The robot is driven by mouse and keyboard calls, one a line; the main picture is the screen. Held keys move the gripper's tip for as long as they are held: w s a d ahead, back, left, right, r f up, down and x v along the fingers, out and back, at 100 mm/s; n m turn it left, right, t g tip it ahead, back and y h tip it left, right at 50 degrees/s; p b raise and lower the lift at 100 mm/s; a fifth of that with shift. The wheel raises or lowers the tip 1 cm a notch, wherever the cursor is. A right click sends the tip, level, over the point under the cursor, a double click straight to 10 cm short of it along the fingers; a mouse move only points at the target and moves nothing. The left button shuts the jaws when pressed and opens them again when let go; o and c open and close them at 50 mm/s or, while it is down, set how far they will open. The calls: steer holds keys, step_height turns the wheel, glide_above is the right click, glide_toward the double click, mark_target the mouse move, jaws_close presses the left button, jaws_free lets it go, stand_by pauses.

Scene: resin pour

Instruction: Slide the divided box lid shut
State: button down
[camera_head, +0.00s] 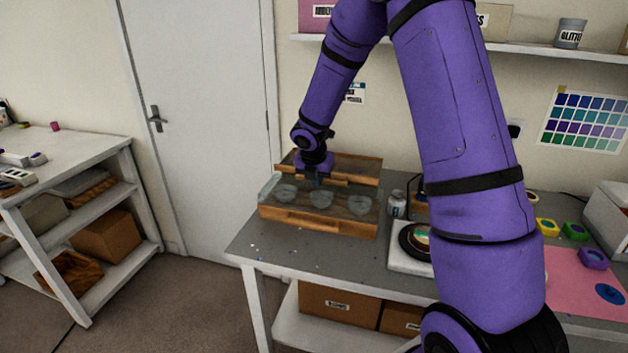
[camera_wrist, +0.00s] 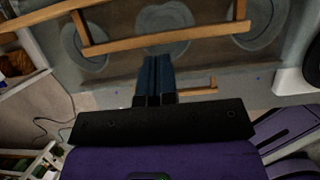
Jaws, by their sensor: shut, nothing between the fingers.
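The divided box (camera_head: 283,223) is a wooden box near the back left of the grey worktable. Three round, cup-like shapes sit in a row in its front part. A wood-framed panel (camera_head: 365,178) lies across its back part; I cannot tell for certain whether this is the lid. A pale, see-through edge shows at the box's left end. My gripper (camera_head: 318,183) is shut and empty, pointing down over the middle of the box.
Right of the box stand a small can (camera_head: 397,203) and a white device (camera_head: 402,262) with a round black plate. A pink mat (camera_head: 575,275) lies farther right. A shelf (camera_head: 560,51) runs above. The table's front left is clear apart from small specks.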

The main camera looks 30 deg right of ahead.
steer(key=shift+w+d, duration=0.2)
steer(key=shift+d, duration=0.05)
steer(key=shift+w+d, duration=1.8)
steer(key=shift+a, duration=0.15)
